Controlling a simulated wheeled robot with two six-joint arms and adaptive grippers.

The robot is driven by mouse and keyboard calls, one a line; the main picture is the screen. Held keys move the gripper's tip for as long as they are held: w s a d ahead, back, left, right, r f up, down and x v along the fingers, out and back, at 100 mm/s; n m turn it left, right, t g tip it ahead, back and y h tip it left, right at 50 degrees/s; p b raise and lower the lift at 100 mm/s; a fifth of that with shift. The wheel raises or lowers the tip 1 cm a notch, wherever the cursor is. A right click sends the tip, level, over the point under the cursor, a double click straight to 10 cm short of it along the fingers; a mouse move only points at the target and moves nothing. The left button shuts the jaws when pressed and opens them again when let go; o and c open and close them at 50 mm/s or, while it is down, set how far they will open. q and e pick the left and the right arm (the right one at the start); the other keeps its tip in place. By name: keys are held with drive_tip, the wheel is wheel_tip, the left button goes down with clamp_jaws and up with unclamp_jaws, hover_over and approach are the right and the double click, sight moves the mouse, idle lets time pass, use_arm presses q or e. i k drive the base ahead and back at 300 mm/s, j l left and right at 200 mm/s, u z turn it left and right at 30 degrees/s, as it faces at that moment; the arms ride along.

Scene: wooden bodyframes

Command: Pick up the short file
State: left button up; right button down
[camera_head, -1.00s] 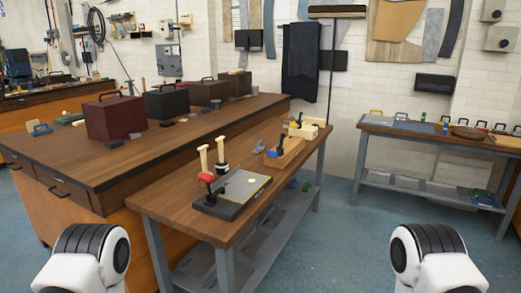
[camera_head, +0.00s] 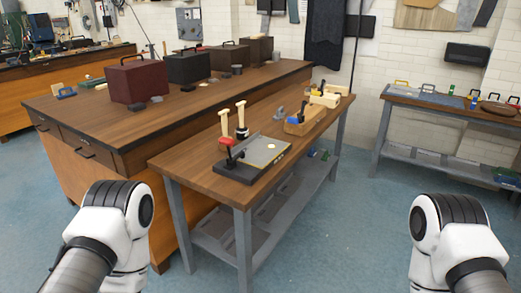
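I cannot make out a short file for certain at this distance. On the near workbench (camera_head: 195,158) a pale wooden handle (camera_head: 224,121) and a second pale-handled tool (camera_head: 241,115) stand upright. They are just behind a dark flat board with a grey top (camera_head: 262,152) and a red-knobbed lever (camera_head: 226,141). Further back on the same bench is a wooden box (camera_head: 306,121) with tools in it. Both my arms show at the lower left and lower right, well short of the bench. Neither gripper is in the picture.
A larger bench (camera_head: 90,117) stands behind at the left with several dark cases, including a maroon one (camera_head: 138,81). Another bench (camera_head: 455,107) is by the right wall. The blue floor (camera_head: 330,235) is clear between the benches.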

sight(279, 116)
drive_tip(key=i+l+z, duration=0.25)
drive_tip(key=i, duration=0.15)
drive_tip(key=i+l+z, duration=0.3)
drive_tip(key=i, duration=0.15)
drive_tip(key=i+l+z, duration=0.15)
drive_tip(key=i, duration=0.85)
drive_tip(key=i+l+z, duration=0.15)
drive_tip(key=i, duration=0.9)
